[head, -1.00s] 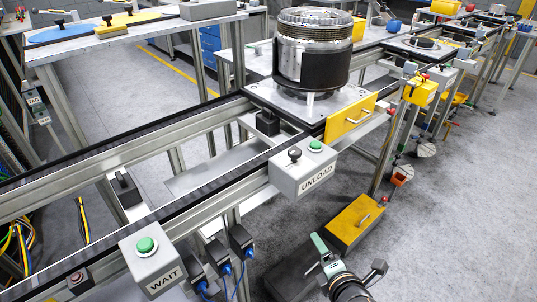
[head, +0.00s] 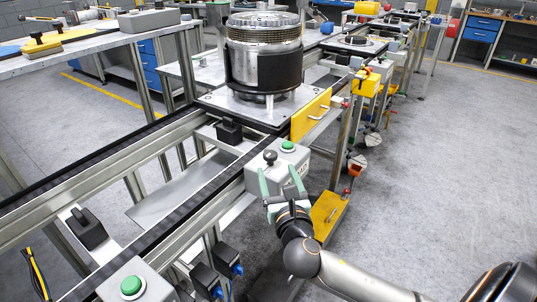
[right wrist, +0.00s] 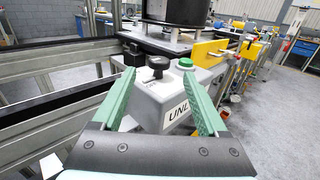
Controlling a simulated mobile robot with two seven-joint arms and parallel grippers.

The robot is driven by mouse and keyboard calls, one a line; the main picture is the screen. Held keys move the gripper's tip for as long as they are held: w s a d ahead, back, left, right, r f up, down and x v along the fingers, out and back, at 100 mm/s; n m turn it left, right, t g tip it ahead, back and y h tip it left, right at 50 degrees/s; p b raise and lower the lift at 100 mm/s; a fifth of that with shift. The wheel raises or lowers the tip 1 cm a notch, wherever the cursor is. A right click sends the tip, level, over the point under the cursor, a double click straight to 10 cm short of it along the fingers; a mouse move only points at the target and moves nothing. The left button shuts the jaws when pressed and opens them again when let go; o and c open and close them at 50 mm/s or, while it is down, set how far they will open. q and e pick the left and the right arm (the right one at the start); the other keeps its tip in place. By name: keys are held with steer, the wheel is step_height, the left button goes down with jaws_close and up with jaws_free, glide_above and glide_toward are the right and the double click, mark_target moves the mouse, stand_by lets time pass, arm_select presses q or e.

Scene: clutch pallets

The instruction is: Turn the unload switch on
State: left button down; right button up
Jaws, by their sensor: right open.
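The unload box is grey (head: 252,178), mounted on the side of the conveyor rail. It carries a black knob switch (head: 270,157) and a green button (head: 288,146). In the right wrist view the black knob (right wrist: 158,66) and green button (right wrist: 185,64) sit on top of the box, and part of its "UNLOAD" label (right wrist: 178,113) shows. My right gripper (head: 281,180) is open, with its green fingers in front of the box and pointing at it. In the wrist view the knob lies between the two fingers, farther out, apparently untouched. The left gripper is not in view.
A metal cylinder unit (head: 264,62) stands on a plate on the conveyor. A yellow handled panel (head: 311,113) is just right of the box. A second box with a green button (head: 131,287) is at lower left. Grey floor at right is open.

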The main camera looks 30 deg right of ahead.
mark_target(272, 158)
steer(key=x, duration=0.8)
steer(key=shift+w, duration=0.2)
jaws_close()
